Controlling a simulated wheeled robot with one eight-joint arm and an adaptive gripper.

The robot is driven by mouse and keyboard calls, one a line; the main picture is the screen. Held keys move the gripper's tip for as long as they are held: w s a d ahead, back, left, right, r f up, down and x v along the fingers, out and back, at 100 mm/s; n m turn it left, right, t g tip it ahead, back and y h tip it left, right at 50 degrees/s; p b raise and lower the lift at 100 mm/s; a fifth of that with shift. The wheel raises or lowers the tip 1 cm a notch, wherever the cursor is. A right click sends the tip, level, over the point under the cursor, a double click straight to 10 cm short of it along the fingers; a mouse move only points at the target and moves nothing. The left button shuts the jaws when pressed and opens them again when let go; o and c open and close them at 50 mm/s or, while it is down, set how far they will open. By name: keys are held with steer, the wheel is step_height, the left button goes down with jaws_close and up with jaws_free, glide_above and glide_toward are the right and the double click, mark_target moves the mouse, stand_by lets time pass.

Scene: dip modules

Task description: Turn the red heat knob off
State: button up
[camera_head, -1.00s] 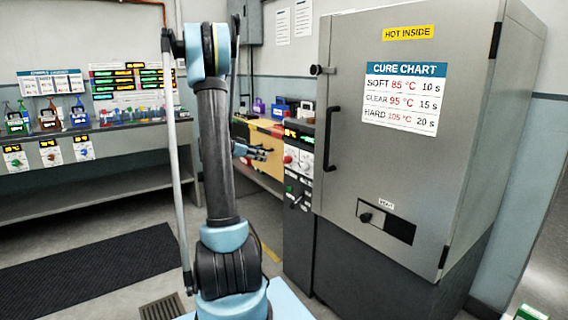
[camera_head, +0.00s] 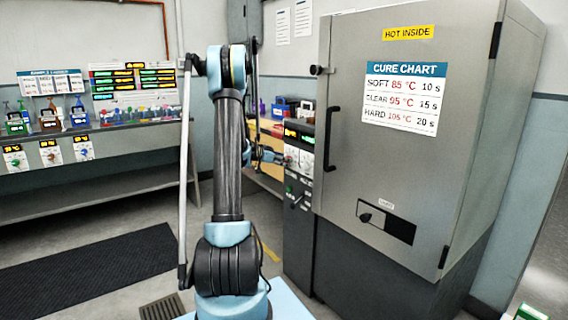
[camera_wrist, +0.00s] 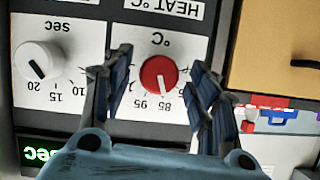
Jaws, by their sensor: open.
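The red heat knob (camera_wrist: 159,75) shows in the wrist view on a white dial panel marked "HEAT °C", which appears upside down. Its white pointer line points down in the picture, near the 85 mark. My gripper (camera_wrist: 160,64) is open, with one finger to each side of the knob; I see a gap on both sides, and I cannot tell whether the fingertips reach its depth. In the head view my gripper (camera_head: 272,156) is close to the control panel beside the oven and hides the red knob there.
A white seconds knob (camera_wrist: 38,61) sits left of the heat dial in the wrist view, near my left finger. The grey oven (camera_head: 340,190) with its black door handle (camera_head: 332,138) stands right of the panel. A yellow-orange surface (camera_wrist: 275,45) lies right of the dial.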

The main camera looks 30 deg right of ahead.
steer(key=shift+d+f, duration=0.25)
steer(key=shift+d, duration=0.45)
steer(key=shift+c, duration=0.3)
steer(key=shift+w+d, duration=0.1)
steer(key=c, duration=1)
